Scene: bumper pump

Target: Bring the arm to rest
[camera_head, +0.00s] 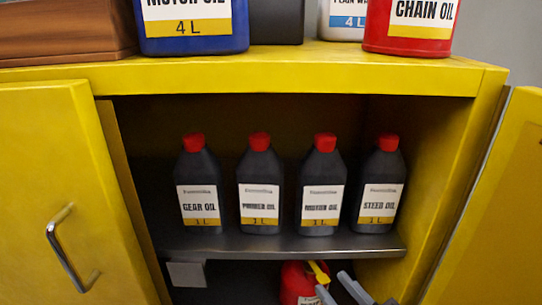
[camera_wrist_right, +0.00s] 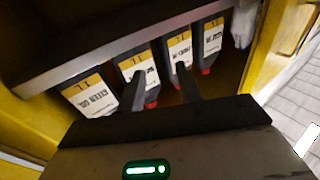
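My right gripper (camera_head: 332,281) shows at the bottom of the head view, low in front of the open yellow cabinet (camera_head: 300,78) and below its shelf. Its two grey fingers are apart, with nothing seen between them. In the right wrist view the fingers (camera_wrist_right: 160,72) are also apart, and the bottles appear upside down beyond them. Most of the right arm is out of the head view. My left gripper is not in view.
Dark red-capped bottles stand on the grey shelf (camera_head: 280,244), including gear oil (camera_head: 198,185) and steed oil (camera_head: 381,185). A red container (camera_head: 297,284) with a yellow spout is below. Open doors flank the cabinet, left (camera_head: 60,190) and right (camera_head: 500,220). Cans stand on top.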

